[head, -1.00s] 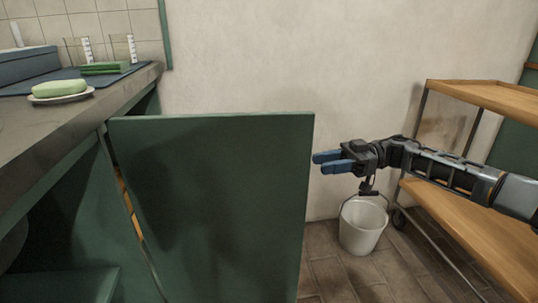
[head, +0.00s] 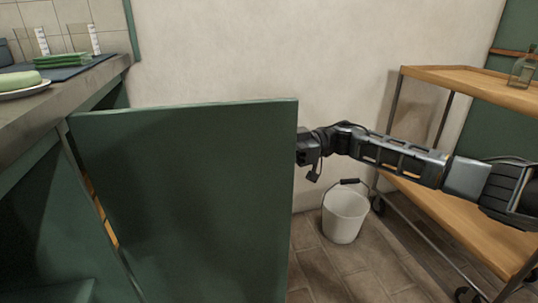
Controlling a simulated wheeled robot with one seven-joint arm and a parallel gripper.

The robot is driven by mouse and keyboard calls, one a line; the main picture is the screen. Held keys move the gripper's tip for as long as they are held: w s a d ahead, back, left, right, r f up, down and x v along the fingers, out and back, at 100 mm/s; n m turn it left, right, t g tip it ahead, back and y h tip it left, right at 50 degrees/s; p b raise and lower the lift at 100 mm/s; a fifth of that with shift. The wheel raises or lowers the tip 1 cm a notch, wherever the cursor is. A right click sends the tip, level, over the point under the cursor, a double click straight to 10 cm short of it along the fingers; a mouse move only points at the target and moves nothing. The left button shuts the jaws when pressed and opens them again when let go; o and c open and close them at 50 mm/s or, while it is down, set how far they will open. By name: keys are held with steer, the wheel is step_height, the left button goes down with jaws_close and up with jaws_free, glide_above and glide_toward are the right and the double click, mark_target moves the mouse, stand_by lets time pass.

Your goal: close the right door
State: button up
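The right door (head: 185,200) is a dark green cabinet panel standing open, swung out from the cabinet under the counter at left. Its hinge side is at the left and its free edge at the right. My gripper (head: 301,146) is at the door's upper free edge, in the head view. Its fingers are hidden behind the door, so I cannot see whether they are apart or touch the door's far face. My arm reaches in from the right.
A white bucket (head: 344,216) stands on the floor beyond the door. A wooden-shelved cart (head: 470,88) with a bottle (head: 522,70) stands at right.

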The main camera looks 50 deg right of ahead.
jaws_close()
stand_by(0.3)
stand_by(0.3)
